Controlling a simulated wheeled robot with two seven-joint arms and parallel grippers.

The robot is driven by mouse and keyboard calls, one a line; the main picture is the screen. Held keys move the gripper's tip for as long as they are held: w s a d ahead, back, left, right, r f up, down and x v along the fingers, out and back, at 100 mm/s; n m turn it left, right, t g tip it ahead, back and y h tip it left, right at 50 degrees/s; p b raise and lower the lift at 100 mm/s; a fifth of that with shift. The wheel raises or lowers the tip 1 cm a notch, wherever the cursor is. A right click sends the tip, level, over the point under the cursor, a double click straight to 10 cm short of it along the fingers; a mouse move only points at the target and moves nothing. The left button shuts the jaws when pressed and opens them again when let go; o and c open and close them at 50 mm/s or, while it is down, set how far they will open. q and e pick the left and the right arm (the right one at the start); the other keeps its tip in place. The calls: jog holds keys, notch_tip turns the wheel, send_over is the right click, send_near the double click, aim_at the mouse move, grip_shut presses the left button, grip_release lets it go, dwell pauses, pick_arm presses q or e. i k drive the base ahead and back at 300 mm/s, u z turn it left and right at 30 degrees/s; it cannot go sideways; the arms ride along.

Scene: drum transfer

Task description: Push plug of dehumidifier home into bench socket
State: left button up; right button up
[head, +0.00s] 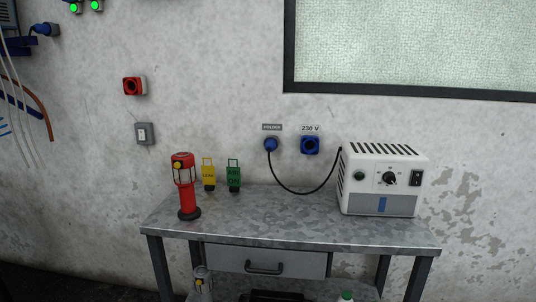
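The dehumidifier (384,181) is a white box with a slotted top, a black knob and a dark switch, on the right of the metal bench (275,222). Its black cable (300,193) hangs in a loop to a blue plug (270,144) on the wall, under a label that seems to read "HOLDER". The blue bench socket (310,145) is just right of the plug, under a "230 V" label. The plug and the socket are apart. Neither of my grippers is in view.
A red lantern (186,186) stands at the bench's left. A yellow tag (208,175) and a green tag (234,176) are behind it. The bench middle is clear. A red wall device (134,86) and a grey switch (145,133) are on the wall at left.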

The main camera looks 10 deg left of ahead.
aim_at(270, 144)
jog(key=u, duration=0.05)
jog(key=k, duration=0.2)
jog(key=z, duration=0.45)
jog(key=i, duration=1.25)
jog(key=u, duration=0.3)
